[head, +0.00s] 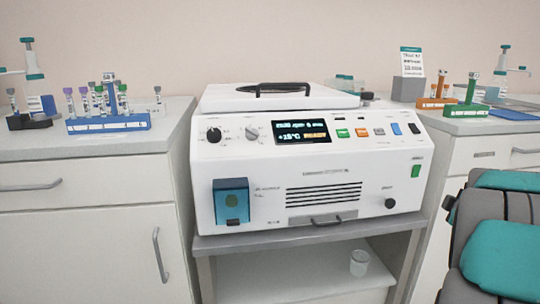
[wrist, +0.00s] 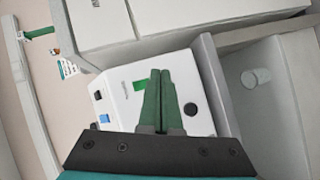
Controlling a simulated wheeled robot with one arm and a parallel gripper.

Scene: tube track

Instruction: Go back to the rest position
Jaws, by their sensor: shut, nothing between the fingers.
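My gripper (wrist: 160,100) is shut and empty in the wrist view, its two green fingers together in front of the centrifuge's front panel. My grey and teal arm shows at the right edge of the head view; the gripper itself is not seen there. The white centrifuge (head: 310,185) stands on a grey cart in the middle of the head view, with its lid (head: 278,97) down and its display (head: 301,131) lit. Part of the centrifuge (wrist: 130,103) shows tilted in the wrist view. Whether the fingers touch the panel cannot be told.
A blue rack (head: 108,124) with several tubes stands on the left counter. An orange rack (head: 436,103) and a green rack (head: 466,111) stand on the right counter. A clear cup (head: 359,263) sits on the cart's lower shelf. Cabinets flank the cart closely.

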